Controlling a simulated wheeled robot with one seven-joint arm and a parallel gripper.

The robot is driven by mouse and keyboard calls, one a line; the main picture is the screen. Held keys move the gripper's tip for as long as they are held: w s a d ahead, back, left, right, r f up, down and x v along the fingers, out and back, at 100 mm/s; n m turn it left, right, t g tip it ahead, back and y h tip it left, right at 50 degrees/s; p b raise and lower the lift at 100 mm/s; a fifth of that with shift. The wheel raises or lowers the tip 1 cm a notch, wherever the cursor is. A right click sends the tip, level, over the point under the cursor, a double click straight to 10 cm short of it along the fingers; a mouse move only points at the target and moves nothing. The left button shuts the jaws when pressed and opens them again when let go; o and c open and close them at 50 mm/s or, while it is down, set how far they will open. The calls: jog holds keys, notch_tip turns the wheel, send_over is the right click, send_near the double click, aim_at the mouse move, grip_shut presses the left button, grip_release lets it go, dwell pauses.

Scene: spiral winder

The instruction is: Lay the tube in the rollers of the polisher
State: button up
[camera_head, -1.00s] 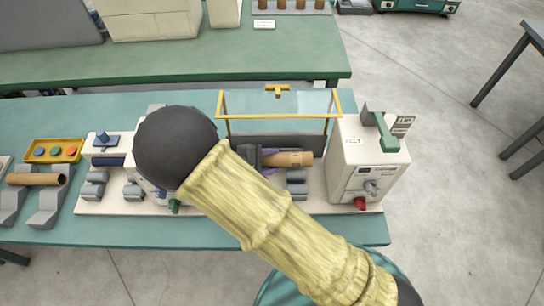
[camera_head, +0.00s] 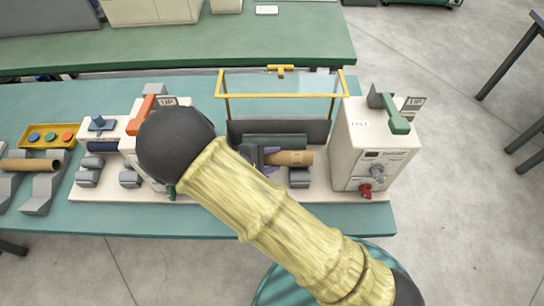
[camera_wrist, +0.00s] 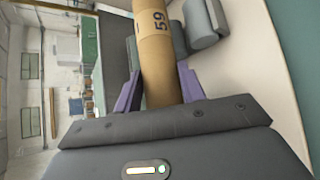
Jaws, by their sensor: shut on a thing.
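The tan tube (camera_head: 293,158) with "59" printed on it lies sideways at the polisher's rollers; it also shows in the wrist view (camera_wrist: 156,50). My gripper (camera_head: 264,158) is shut on its left end, with purple fingers on both sides in the wrist view (camera_wrist: 160,88). The polisher is the white machine (camera_head: 374,150) at right, with a long dark roller (camera_head: 275,140) behind the tube and a grey roller (camera_head: 299,177) in front. The tube appears between them; I cannot tell if it touches them. My arm hides the left part of the rollers.
A yellow-framed clear guard (camera_head: 281,72) stands raised over the rollers. The white box carries a green lever and a red knob (camera_head: 365,190). At left are another white station with an orange lever (camera_head: 148,108), a yellow tray (camera_head: 48,136) and another tube (camera_head: 30,164).

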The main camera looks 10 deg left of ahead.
jog(key=shift+f+b, duration=1)
jog(key=shift+f, duration=0.55)
jog(key=o, duration=1.1)
jog(key=shift+c, duration=0.2)
jog(key=shift+a+r, duration=0.1)
jog(key=shift+r, duration=0.05)
